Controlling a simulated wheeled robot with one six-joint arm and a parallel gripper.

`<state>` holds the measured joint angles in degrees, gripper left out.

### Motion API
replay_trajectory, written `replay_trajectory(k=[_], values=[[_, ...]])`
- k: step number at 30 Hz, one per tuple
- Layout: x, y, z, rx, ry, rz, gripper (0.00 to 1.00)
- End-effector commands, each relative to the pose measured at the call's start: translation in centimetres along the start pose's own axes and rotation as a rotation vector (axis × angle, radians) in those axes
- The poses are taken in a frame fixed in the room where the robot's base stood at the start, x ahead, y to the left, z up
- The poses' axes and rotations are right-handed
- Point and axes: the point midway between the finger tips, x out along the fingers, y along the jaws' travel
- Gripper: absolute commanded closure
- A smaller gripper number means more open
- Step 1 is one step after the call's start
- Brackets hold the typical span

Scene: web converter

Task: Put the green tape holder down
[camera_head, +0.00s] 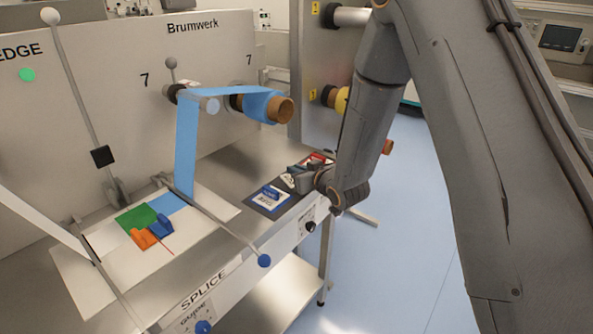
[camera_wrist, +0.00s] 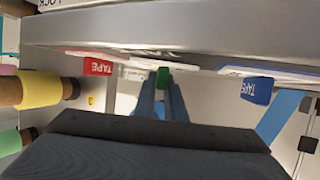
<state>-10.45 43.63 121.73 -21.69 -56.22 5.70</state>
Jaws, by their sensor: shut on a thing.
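My gripper (camera_head: 300,178) is low over the right end of the grey bench, its fingers pointing left in the head view. In the wrist view my gripper (camera_wrist: 163,88) is shut on a small green piece, the green tape holder (camera_wrist: 163,77). The head view does not clearly show the holder, as my gripper covers that spot. A blue tape holder (camera_head: 270,194) lies on a dark mat in front of the gripper, and a red one (camera_head: 317,158) lies behind it. In the wrist view the red holder (camera_wrist: 98,66) is left and the blue holder (camera_wrist: 257,90) right. I cannot tell whether the green holder touches the surface.
A white splice plate (camera_head: 80,272) at the left carries a green patch (camera_head: 137,217), an orange piece (camera_head: 143,239) and a blue piece (camera_head: 160,226). A blue web (camera_head: 187,150) runs down from rollers. A rod with a blue knob (camera_head: 264,261) crosses the bench front.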

Motion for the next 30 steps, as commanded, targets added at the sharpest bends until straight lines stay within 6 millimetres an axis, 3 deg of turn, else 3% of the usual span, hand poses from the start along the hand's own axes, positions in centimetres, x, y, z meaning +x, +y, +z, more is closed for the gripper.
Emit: replay_trajectory(k=[3,4,7,19,23,30], values=[[0.1,0.0,0.4,0.000,0.000,0.000,1.00],[0.1,0.0,0.3,0.000,0.000,0.000,0.85],[0.1,0.0,0.3,0.000,0.000,0.000,0.71],[-0.3,0.0,-0.1,0.000,0.000,0.001,0.71],[-2.2,0.1,0.0,0.000,-0.001,0.002,0.71],[-7.2,0.1,0.0,0.000,0.000,0.002,0.71]])
